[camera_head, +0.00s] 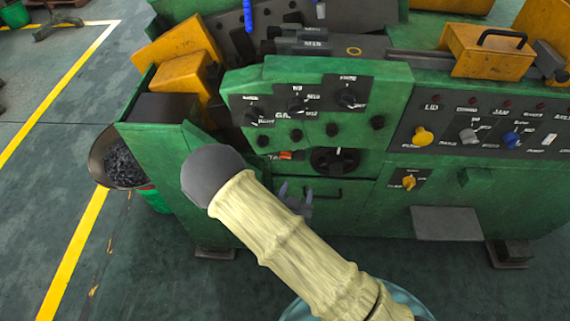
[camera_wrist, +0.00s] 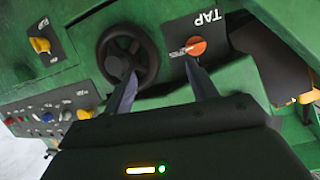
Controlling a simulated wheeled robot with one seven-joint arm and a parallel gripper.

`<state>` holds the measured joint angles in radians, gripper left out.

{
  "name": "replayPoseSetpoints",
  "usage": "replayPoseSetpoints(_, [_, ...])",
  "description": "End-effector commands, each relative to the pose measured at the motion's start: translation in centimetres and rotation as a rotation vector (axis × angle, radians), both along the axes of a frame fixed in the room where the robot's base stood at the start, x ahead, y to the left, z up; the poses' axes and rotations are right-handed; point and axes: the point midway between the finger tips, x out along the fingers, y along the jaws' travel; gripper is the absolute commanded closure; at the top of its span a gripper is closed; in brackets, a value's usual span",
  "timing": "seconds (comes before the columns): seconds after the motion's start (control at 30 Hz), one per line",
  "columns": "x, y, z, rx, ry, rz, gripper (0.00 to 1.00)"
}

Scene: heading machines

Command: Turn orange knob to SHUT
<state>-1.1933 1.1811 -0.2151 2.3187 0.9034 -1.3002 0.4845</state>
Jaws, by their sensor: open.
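The orange knob (camera_wrist: 197,46) sits on a black plate marked TAP in the wrist view, which is turned roughly upside down. It also shows as a small orange-red piece in the head view (camera_head: 286,156), left of the black handwheel (camera_head: 335,160). The knob's setting cannot be read clearly. My gripper (camera_wrist: 160,68) is open and empty, its two fingers apart in front of the green panel. The right fingertip in the wrist view appears near the knob, the left one near the handwheel (camera_wrist: 127,56). In the head view my gripper (camera_head: 295,193) is partly hidden by my arm.
A yellow knob (camera_head: 409,181) on a separate black plate is right of the handwheel. A dark panel with yellow, grey and blue knobs (camera_head: 470,135) lies farther right. Black dials (camera_head: 298,104) sit above the handwheel.

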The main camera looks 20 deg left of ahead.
Motion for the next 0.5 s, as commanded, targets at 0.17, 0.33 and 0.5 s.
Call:
replayPoseSetpoints(0.17, [-3.3,2.4,-2.2,-0.026,-0.221,0.138,0.42])
replayPoseSetpoints(0.33, [-4.6,3.2,-2.1,-0.024,-0.309,0.192,0.42])
replayPoseSetpoints(0.5, [-4.6,3.2,-1.9,-0.023,-0.312,0.193,0.42])
